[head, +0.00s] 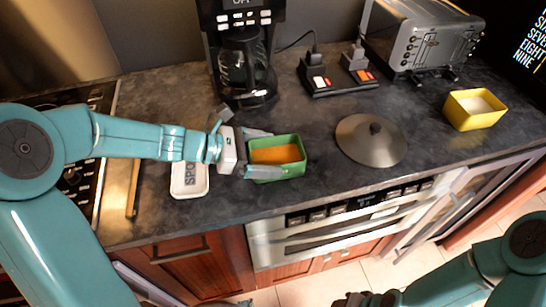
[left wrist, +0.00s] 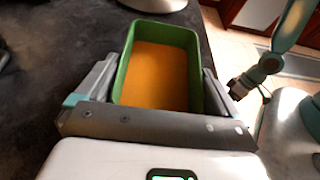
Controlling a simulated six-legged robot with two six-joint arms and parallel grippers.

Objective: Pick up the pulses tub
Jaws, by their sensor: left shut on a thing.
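The green tub (head: 291,171) with orange contents, which look like pulses, is at the middle of the dark counter. It also shows in the left wrist view (left wrist: 196,72), between the two fingers. My left gripper (head: 266,153) reaches it from the left and is shut on it, one finger along each side. The tub looks upright; whether its base touches the counter I cannot tell. My right gripper (head: 363,299) is low at the bottom edge of the head view, away from the counter, and its jaws are not clear.
A grey domed lid (head: 371,141) lies right of the tub. A yellow tub (head: 473,110) with white contents stands farther right. A white spoon rest (head: 190,180) is under my left forearm. A coffee maker (head: 243,60), a socket block (head: 338,76) and a toaster (head: 423,35) stand behind.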

